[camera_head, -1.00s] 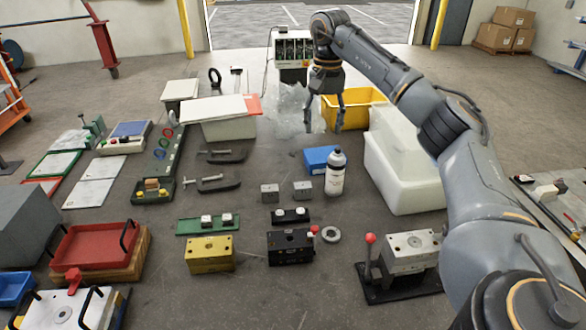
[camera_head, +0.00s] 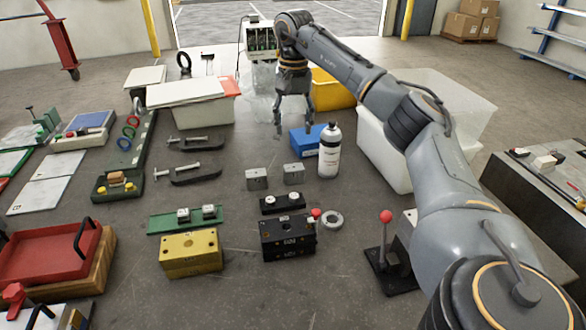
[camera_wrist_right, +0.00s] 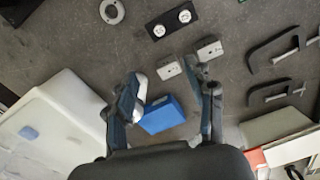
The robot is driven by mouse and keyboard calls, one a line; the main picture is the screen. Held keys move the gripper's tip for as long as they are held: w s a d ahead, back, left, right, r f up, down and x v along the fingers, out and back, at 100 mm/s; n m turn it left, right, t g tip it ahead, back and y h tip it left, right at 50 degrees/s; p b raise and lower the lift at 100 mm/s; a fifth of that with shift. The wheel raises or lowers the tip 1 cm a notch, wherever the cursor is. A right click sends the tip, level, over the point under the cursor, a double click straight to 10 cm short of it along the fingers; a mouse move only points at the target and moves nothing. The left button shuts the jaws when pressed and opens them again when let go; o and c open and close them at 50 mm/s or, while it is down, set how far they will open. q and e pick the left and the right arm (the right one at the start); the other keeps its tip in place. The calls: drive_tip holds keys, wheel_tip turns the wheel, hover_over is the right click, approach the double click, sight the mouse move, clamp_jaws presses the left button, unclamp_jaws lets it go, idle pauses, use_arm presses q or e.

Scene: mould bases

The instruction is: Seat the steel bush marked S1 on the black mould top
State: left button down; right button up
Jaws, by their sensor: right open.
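The black mould block (camera_head: 287,240) stands on the floor at the lower middle of the head view, with a red-knobbed part at its right corner. Behind it a black strip (camera_head: 268,209) carries two small light bushes (camera_head: 282,201), also visible in the right wrist view (camera_wrist_right: 185,16). A green strip (camera_head: 160,224) to the left carries two similar pieces (camera_head: 208,211). Any S1 marking is too small to read. My right gripper (camera_head: 292,128) is open and empty, fingers down, above the floor behind the two steel blocks. My left gripper is not in view.
A yellow mould block (camera_head: 190,254) stands left of the black one, a steel ring (camera_head: 332,219) right of it. Clamps (camera_head: 196,173) lie left; a red-knobbed lever (camera_head: 386,217) stands right.

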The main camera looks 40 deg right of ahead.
drive_tip(key=b, duration=0.5)
hover_over(294, 195)
wheel_tip(294, 195, down, 8)
drive_tip(key=r, duration=0.1)
wheel_tip(294, 195, down, 14)
drive_tip(key=shift+f, duration=0.7)
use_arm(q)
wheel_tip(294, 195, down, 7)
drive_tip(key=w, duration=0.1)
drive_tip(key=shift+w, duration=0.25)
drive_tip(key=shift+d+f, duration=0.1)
use_arm(e)
drive_tip(key=shift+c, duration=0.4)
clamp_jaws()
drive_tip(key=shift+r, duration=0.15)
